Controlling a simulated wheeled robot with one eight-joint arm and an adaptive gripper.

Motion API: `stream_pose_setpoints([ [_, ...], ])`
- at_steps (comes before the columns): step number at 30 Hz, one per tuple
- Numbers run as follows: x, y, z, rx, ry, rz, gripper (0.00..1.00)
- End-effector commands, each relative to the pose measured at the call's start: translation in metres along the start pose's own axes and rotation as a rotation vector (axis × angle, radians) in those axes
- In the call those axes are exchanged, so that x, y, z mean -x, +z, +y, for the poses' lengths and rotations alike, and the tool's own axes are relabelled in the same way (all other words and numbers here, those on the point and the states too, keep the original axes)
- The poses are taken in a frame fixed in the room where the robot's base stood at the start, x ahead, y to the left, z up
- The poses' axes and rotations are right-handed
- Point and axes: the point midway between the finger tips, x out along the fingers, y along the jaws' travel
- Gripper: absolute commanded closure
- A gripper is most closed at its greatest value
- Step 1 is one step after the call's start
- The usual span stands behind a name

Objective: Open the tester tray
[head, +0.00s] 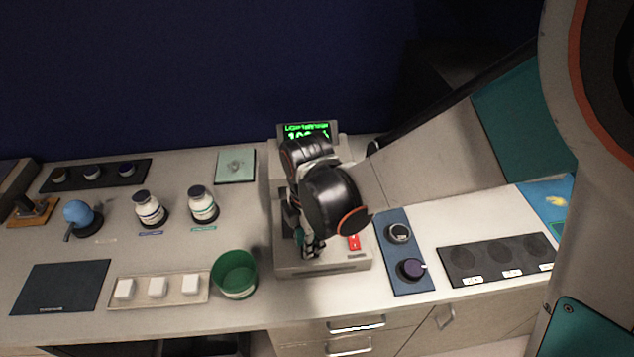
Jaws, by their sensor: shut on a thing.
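The tester (284,267) is a pale box-shaped machine in the middle of the bench in the head view. Its green-lit display (306,129) stands at the back and is partly covered by my arm. A red label or switch (354,242) shows on its front right. My gripper (311,249) points down over the tester's front and is shut on a part of it. My wrist hides most of the tester's top, so I cannot see the tray clearly or tell how far it is out.
A green cup (234,274) stands close left of the tester. A blue panel with knobs (404,252) lies close right. Two white bottles (203,204) (149,208), a blue bulb (80,215) and a tray of white blocks (181,299) stand left. A black plate (492,258) lies right.

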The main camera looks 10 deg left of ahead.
Motion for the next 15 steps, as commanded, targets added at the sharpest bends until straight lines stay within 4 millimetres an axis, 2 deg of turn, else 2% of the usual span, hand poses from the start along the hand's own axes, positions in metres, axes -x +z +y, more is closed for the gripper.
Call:
stream_pose_setpoints([
  [3, 0.0002, 0.0002, 0.0004, 0.0, 0.0, 0.0, 1.0],
  [4, 0.0002, 0.0002, 0.0004, 0.0, 0.0, 0.0, 0.75],
  [6, 0.0001, 0.0002, 0.0004, 0.0, 0.0, 0.0, 0.59],
  [15, 0.0001, 0.0002, 0.0006, 0.0, 0.0, 0.0, 0.57],
])
